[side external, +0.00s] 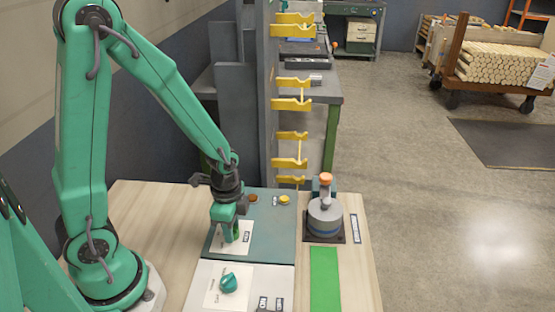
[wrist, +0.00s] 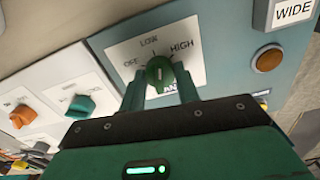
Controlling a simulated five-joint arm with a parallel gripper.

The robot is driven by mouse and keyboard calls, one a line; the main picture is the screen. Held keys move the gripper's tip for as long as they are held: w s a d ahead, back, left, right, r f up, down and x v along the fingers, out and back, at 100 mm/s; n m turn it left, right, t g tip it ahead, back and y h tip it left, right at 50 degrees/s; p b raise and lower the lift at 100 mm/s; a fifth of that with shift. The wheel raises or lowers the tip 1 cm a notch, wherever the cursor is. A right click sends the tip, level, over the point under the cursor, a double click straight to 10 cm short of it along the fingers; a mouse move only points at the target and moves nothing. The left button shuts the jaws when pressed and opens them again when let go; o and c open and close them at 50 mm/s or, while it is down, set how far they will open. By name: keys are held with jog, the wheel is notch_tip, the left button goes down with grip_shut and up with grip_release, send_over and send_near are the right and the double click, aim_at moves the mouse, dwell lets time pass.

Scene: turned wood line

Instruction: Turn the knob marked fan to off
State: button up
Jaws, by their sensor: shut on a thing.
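The fan knob is a round green knob (wrist: 159,69) on a white label plate (wrist: 132,50) marked OFF, LOW and HIGH. The plate is on a teal panel (wrist: 235,30). A small pale mark on the knob seems to point up toward LOW. My gripper (wrist: 160,84) has one finger on each side of the knob and is shut on it. The fingers partly cover the lower label, leaving "AN" readable. In the side external view my gripper (side external: 231,232) points down at the teal panel, mostly hiding the knob.
A white panel with a teal knob (side external: 228,283) lies nearer the camera. The wrist view also shows an orange knob (wrist: 22,116). A round brown button (wrist: 268,59) is beside the fan plate. A grey cylinder device (side external: 324,217) and green strip (side external: 325,278) lie right of the panels.

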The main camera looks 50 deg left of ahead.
jog(key=n, duration=0.4)
jog(key=shift+n, duration=0.3)
jog(key=n, duration=0.3)
jog(key=shift+n, duration=0.4)
jog(key=n, duration=0.3)
jog(key=shift+n, duration=2.2)
jog(key=o, duration=1)
jog(key=shift+r, duration=0.1)
jog(key=shift+r, duration=3.85)
